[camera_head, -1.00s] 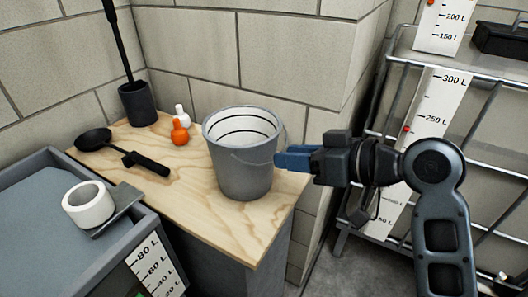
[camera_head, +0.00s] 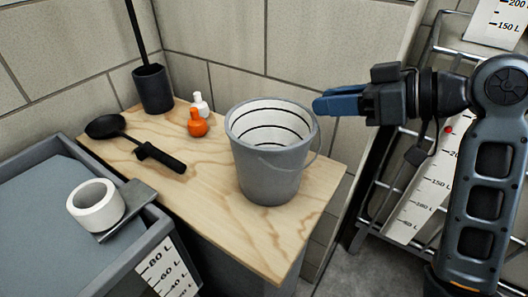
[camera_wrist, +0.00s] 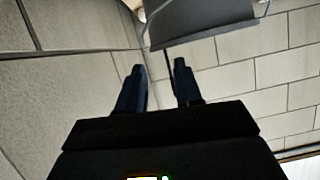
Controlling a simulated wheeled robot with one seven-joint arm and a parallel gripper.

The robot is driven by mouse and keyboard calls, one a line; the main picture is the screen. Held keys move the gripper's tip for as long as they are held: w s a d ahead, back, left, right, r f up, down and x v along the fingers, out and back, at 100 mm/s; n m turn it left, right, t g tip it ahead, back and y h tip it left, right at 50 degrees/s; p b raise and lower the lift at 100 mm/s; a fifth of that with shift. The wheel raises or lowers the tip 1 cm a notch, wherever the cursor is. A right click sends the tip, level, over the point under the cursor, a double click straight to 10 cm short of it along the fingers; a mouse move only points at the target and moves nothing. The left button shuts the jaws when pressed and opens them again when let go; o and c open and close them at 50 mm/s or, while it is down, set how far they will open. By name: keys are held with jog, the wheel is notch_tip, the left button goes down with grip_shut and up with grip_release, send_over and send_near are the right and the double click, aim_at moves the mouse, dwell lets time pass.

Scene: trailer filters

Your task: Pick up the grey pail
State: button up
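The grey pail (camera_head: 268,172) stands upright on the wooden counter top, with dark rings inside its pale interior and a thin wire handle hanging at its right side. My gripper (camera_head: 322,105) has blue fingers and is at the pail's upper right, close to the rim in the head view; whether it touches cannot be told. In the wrist view, my gripper (camera_wrist: 158,75) shows two fingers apart with nothing between them. The pail (camera_wrist: 195,22) shows upside down at the top of that view, beyond the fingertips.
On the wooden counter (camera_head: 215,215) are an orange bottle (camera_head: 197,124), a white bottle (camera_head: 200,104), a black ladle (camera_head: 135,140) and a black holder (camera_head: 153,90). A grey tank with a white ring (camera_head: 96,205) is at left. A wire rack (camera_head: 375,190) stands at right. Block walls close the back.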

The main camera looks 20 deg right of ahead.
jog(key=shift+p+x, duration=0.4)
jog(key=shift+x, duration=3.55)
jog(key=shift+w+d, duration=0.15)
grip_shut()
jog(key=shift+r, duration=0.1)
